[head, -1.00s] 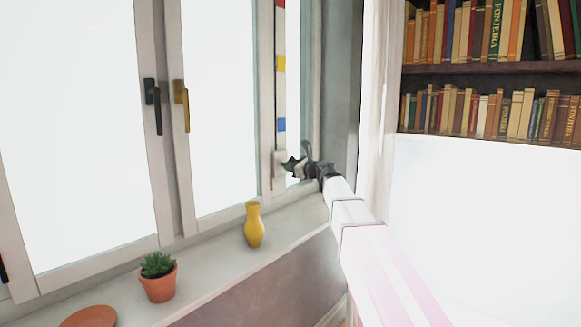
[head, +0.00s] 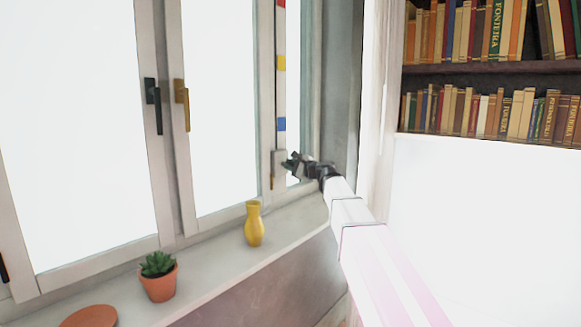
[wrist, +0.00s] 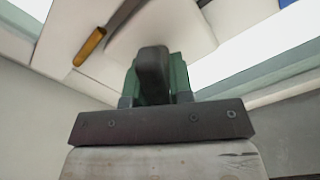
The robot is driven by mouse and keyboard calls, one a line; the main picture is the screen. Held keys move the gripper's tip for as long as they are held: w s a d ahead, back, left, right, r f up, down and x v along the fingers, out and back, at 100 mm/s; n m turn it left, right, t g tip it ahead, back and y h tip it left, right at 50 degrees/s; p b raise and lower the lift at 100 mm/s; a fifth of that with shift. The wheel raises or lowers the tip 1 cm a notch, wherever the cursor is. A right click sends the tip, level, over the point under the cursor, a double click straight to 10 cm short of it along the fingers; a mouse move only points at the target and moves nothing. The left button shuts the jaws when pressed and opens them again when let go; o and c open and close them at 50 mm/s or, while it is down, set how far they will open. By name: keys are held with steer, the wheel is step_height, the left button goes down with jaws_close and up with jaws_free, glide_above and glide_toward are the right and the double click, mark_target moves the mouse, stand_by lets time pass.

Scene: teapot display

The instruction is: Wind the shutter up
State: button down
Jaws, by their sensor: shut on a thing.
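A pale winder box (head: 279,157) is fixed low on the right window frame. My gripper (head: 292,164) is at this box, at the end of my outstretched arm. In the wrist view, a dark finger (wrist: 152,70) stands in front of a green knob (wrist: 181,76), which shows on both sides of it. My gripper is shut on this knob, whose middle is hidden. A grey lever with an orange-brown grip (wrist: 90,46) is to the left, apart from the finger. The shutter itself is not clearly visible; the panes are bright white.
A strip with red, yellow (head: 281,62) and blue patches runs above the box. A yellow vase (head: 254,225), a potted plant (head: 158,277) and a terracotta dish (head: 90,317) stand on the sill (head: 220,263). A bookshelf (head: 480,68) is at right.

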steer(key=shift+n, duration=0.4)
steer(key=c, duration=1)
jaws_free()
steer(key=shift+c, duration=0.2)
steer(key=v, duration=1)
steer(key=shift+s+d, duration=0.3)
